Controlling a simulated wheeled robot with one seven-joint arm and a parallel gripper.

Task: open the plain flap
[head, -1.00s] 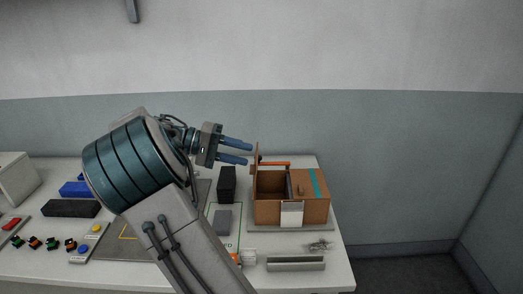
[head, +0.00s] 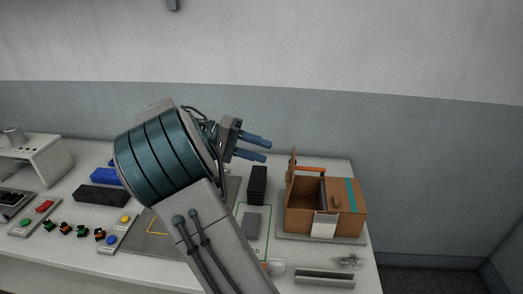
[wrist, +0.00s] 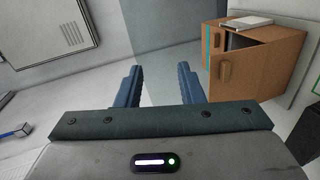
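A brown box (head: 298,221) stands at the right end of the table. Its plain flap (head: 291,168) stands upright at the box's left edge, and the left part of the box is open. The other flap (head: 352,200), with a teal stripe and a small knob (head: 337,202), lies flat over the right part. The box also shows at the right of the wrist view (wrist: 262,72). My gripper (head: 267,150) is up to the left of the upright flap, apart from it. Its blue fingers are spread and empty, also in the wrist view (wrist: 158,70).
A grey tray (head: 324,277) lies in front. Buttons and small connectors lie at the left.

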